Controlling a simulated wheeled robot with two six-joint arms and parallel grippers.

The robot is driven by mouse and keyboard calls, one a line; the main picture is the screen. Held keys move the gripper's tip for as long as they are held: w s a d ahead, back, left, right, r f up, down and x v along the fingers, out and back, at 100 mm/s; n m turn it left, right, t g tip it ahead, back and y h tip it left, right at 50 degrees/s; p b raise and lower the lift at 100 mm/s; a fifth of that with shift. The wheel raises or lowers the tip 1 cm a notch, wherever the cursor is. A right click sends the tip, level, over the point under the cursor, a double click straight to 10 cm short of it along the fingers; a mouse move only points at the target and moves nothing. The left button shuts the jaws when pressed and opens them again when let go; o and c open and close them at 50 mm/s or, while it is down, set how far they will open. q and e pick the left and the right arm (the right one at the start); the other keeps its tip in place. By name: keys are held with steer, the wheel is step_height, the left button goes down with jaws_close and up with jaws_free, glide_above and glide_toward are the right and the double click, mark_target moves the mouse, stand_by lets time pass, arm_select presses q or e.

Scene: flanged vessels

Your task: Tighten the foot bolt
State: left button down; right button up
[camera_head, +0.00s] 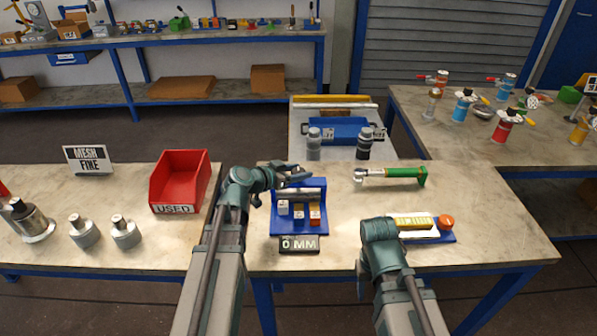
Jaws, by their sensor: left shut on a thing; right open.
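No bolt can be made out. A blue stand (284,221) on the front table holds a silver cylinder (298,195) lying across it, with small coloured blocks (299,211) below. My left gripper (300,173) reaches in from the left at the stand's upper back edge. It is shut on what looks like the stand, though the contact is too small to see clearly. A wrench-like tool (405,173) with a green handle and silver head lies on the table behind and to the right, apart from both arms. My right arm ends low at right; its fingers are hidden.
A "0 MM" sign (299,244) stands before the blue stand. A blue base (446,236) with a yellow-and-white piece and an orange knob (446,221) lies right. A red "USED" bin (179,180) and silver flanged vessels (84,232) stand left. The table beyond the green-handled tool is clear.

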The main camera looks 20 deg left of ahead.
arm_select(q)
steer(key=shift+s+f, duration=0.15)
steer(key=shift+c, duration=1.5)
jaws_free()
